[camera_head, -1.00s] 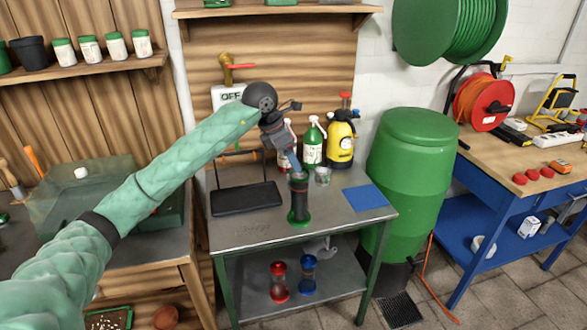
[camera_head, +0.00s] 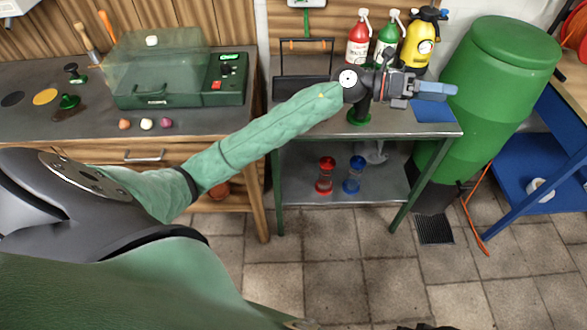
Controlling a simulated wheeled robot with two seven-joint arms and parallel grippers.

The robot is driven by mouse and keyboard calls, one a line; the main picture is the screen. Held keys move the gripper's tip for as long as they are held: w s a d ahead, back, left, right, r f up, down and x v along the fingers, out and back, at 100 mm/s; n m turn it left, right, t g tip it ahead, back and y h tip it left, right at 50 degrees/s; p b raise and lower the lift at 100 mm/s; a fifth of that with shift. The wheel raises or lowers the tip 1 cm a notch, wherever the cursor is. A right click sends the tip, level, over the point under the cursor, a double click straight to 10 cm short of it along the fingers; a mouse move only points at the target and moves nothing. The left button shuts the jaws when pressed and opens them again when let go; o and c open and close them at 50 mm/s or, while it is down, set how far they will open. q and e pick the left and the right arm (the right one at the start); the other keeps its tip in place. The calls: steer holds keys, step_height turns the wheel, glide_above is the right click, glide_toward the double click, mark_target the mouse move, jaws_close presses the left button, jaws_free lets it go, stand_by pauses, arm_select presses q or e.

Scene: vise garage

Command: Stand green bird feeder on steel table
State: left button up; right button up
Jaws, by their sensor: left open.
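The green bird feeder (camera_head: 359,117) is upright on the steel table (camera_head: 317,121). Its green base shows; most of its tube is hidden behind my left wrist. My left gripper (camera_head: 448,90) points to the right above the tabletop, with blue-tipped fingers and nothing visible between them. It is to the right of the feeder; I cannot tell how far its wrist is from it.
A red feeder (camera_head: 325,175) and a blue feeder (camera_head: 354,174) stand on the table's lower shelf. Bottles and a yellow sprayer (camera_head: 420,42) stand at the back. A black tray (camera_head: 303,88) and a blue mat (camera_head: 433,110) flank the feeder. A green barrel (camera_head: 490,90) is at right.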

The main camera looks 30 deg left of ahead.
arm_select(q)
steer(key=s+a+f+n+t+y, duration=0.1)
steer(key=a+f+n+t+y, duration=0.15)
steer(key=n+t+y, duration=0.4)
steer(key=a+f+n+t+y, duration=0.1)
steer(key=a+n+t, duration=0.25)
steer(key=n, duration=0.65)
steer(key=s+a+f+n+t+y, duration=0.1)
steer(key=a+f+n+t+y, duration=0.2)
steer(key=n+t, duration=0.45)
steer(key=s+a+f+n+g+y, duration=0.3)
steer(key=s+f+n+g+y, duration=0.15)
steer(key=f+n, duration=0.2)
steer(key=s+a+f+n+g+y, duration=0.3)
steer(key=f+n+y, duration=0.2)
steer(key=f, duration=0.3)
steer(key=s+d+f+n+g+h, duration=0.1)
steer(key=s+f+g, duration=0.3)
steer(key=s, duration=0.5)
steer(key=s+d+f+n+g, duration=0.1)
steer(key=s+f+g, duration=0.4)
steer(key=s, duration=0.5)
steer(key=s+d+f+n+g+h, duration=0.1)
steer(key=s+f+g, duration=0.4)
steer(key=s, duration=0.5)
step_height(320, 180, down, 3)
steer(key=shift+r+n+h, duration=0.2)
steer(key=shift+n+h, duration=0.1)
steer(key=shift+n, duration=0.15)
